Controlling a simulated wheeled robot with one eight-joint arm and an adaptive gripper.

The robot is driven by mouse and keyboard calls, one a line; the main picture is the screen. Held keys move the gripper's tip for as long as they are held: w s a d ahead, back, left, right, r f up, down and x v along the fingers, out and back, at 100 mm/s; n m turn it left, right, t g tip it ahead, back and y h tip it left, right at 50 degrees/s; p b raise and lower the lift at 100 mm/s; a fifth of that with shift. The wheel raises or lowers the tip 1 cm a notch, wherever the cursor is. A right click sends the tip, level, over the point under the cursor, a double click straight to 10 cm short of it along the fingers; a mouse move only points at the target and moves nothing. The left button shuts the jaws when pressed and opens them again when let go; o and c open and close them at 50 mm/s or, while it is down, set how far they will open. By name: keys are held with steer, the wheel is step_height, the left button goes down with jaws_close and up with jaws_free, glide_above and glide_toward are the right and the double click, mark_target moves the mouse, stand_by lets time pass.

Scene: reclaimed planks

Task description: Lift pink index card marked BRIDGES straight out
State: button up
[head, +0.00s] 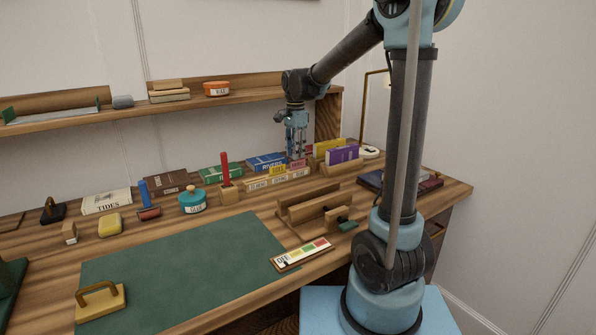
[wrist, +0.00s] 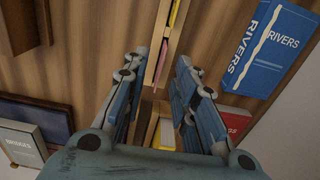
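The pink index card (wrist: 160,62) stands edge-on in a slot of the wooden card box (head: 258,195) in the wrist view. Its pink top also shows in the head view (head: 297,163), below my gripper; its marking is not readable. My gripper (head: 297,152) points down over the box. In the wrist view its fingers are apart, one on each side of the pink card, with gaps visible. I cannot tell how far down the fingertips reach along the card. A yellow card (head: 277,169) stands in a slot to the left.
A blue RIVERS book (head: 266,161) lies close behind the box. Yellow (head: 328,147) and purple (head: 342,154) upright pieces stand in a wooden holder to the right. A shelf (head: 150,111) runs behind. The green mat (head: 180,262) in front is mostly clear.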

mark_target(298, 168)
steer(key=f, duration=0.2)
steer(key=w+d+f, duration=0.1)
steer(key=f, duration=0.1)
steer(key=shift+a+f, duration=0.1)
steer(key=shift+f, duration=0.45)
steer(key=shift+c, duration=0.6)
jaws_close()
